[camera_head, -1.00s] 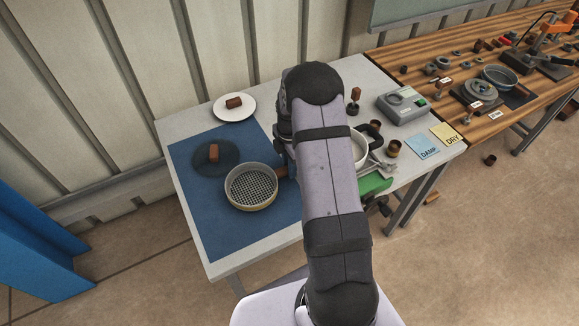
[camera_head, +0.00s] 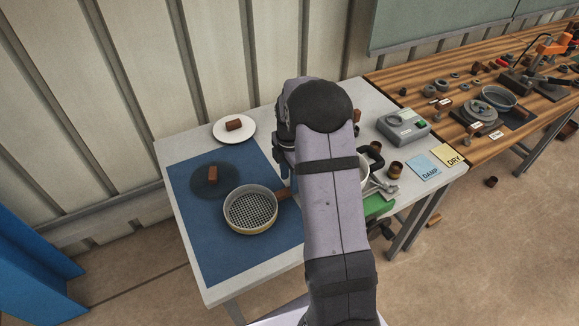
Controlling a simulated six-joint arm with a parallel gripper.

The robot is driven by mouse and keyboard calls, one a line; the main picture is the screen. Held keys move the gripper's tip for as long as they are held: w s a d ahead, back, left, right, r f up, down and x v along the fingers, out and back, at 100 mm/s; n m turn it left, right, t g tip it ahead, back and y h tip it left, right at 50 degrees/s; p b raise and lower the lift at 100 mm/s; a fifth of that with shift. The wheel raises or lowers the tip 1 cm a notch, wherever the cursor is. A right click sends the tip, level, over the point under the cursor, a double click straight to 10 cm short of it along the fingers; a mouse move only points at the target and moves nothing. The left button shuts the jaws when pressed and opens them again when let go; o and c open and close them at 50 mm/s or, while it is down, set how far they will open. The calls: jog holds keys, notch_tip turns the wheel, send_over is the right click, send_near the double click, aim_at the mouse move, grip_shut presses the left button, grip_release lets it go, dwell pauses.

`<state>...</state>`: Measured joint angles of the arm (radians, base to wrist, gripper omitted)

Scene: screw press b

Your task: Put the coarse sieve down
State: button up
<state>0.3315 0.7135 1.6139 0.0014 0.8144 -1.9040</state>
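The coarse sieve (camera_head: 251,211) is a round, pale-rimmed pan with a wide dark mesh and a brown handle (camera_head: 283,193) pointing right. It is level over the right part of the blue mat (camera_head: 205,240); I cannot tell whether it touches the mat or is just above it. My arm covers the handle's far end.
A dark round patch with a brown block (camera_head: 213,174) lies left of the sieve. A white plate (camera_head: 222,138) with a brown piece is behind. A grey device (camera_head: 402,127) and DAMP and DRY cards (camera_head: 424,167) are at right. The mat's front is clear.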

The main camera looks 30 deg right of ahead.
notch_tip(320, 180, up, 7)
jog(key=b, duration=0.1)
jog(key=shift+b, duration=0.4)
jog(key=s+a+f+m, duration=0.1)
jog(key=s+a+m, duration=0.6)
jog(key=s+m, duration=0.2)
jog(key=s+a+m, duration=0.8)
jog(key=s+m, duration=0.1)
jog(key=s, duration=0.4)
jog(key=shift+f, duration=0.4)
jog(key=shift+a+f, duration=0.1)
